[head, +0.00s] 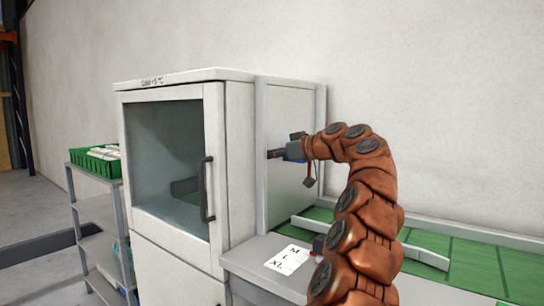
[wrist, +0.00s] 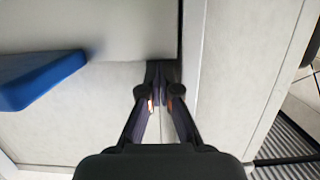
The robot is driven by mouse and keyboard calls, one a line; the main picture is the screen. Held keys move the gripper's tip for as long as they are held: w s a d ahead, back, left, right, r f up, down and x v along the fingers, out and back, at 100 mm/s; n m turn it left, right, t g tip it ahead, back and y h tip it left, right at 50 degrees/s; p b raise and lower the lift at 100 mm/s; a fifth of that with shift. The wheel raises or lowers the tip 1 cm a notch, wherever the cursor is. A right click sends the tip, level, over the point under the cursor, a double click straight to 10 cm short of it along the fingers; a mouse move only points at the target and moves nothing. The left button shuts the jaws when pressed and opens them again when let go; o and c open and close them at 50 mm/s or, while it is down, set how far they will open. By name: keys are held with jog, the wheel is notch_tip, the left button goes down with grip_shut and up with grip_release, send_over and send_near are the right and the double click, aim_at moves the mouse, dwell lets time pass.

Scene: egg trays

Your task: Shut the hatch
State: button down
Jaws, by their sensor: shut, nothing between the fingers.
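The hatch (head: 290,112) appears to be the pale panel between two upright posts on the cabinet's right side. Its lower part reaches close to the counter; I cannot tell whether a gap is left beneath it. My gripper (head: 273,154) is in front of the panel, pointing left towards the near post. In the wrist view my gripper (wrist: 161,94) has its fingertips together, with nothing between them, close to a pale surface and a dark seam. A blue piece (wrist: 40,78), perhaps a handle, juts out left of the fingers, apart from them. Contact with the panel cannot be told.
A white cabinet (head: 240,150) with a closed glass door (head: 165,150) stands left. A green conveyor (head: 480,262) with pale guide rails runs right, behind my arm. A size card (head: 288,260) lies on the counter. A shelf rack (head: 98,212) holds a green crate (head: 88,162) at far left.

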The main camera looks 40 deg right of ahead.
jog(key=shift+f, duration=0.6)
jog(key=shift+s, duration=0.1)
jog(key=r+v, duration=0.1)
jog(key=v, duration=1.1)
jog(key=shift+a, duration=0.1)
